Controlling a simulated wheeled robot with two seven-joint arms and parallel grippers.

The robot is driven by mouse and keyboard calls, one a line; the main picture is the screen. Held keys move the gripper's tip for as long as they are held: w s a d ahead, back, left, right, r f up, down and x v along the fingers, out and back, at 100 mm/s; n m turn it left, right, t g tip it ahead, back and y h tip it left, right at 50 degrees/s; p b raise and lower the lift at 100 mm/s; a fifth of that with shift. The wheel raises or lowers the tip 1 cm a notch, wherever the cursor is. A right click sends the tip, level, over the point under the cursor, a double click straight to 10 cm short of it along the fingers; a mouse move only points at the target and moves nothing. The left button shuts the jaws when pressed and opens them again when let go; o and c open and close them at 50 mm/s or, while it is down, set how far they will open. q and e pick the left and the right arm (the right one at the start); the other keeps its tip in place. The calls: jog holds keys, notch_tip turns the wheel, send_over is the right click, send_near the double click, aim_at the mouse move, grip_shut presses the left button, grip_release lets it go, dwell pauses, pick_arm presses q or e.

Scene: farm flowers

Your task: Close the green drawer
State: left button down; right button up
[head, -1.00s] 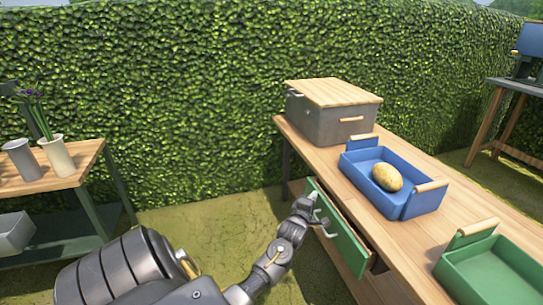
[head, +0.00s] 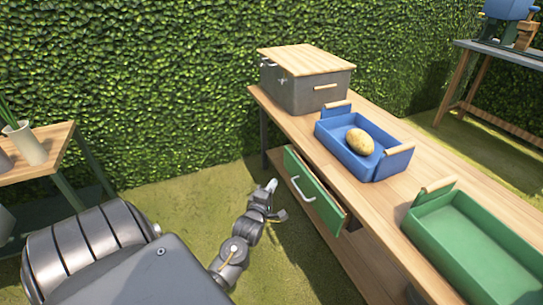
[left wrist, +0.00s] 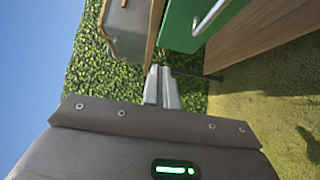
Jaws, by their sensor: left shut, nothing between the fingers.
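The green drawer (head: 306,181) with its pale bar handle (head: 308,192) sits under the long wooden table. Its front stands a little out from the table side, so it is partly open. My left gripper (head: 271,186) is just left of the drawer front, apart from the handle, shut and empty. In the left wrist view the closed fingers (left wrist: 162,88) point up the picture, with the green drawer front (left wrist: 190,28) and its handle (left wrist: 209,18) above and to their right. My right gripper is not in view.
On the table (head: 385,200) stand a grey box with a wooden lid (head: 300,90), a blue tray (head: 345,158) holding a potato (head: 360,141), and an empty green tray (head: 480,240). A side table with a vase (head: 27,145) is at left. Grass between is clear.

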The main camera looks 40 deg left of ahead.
pick_arm(q)
jog(key=c, duration=2)
grip_release()
jog(key=shift+c, duration=0.2)
jog(key=o, duration=0.5)
jog(key=d+f+m, duration=0.2)
jog(key=d, duration=0.1)
jog(key=w+d+f+m+h, duration=0.1)
jog(key=d, duration=0.1)
jog(key=shift+f, duration=0.4)
jog(key=shift+o, duration=0.2)
jog(key=m+t+y, duration=0.1)
jog(key=m+y, duration=0.1)
jog(key=m, duration=3)
send_near(299, 192)
jog(key=shift+s+f, duration=0.15)
jog(key=shift+f, duration=0.15)
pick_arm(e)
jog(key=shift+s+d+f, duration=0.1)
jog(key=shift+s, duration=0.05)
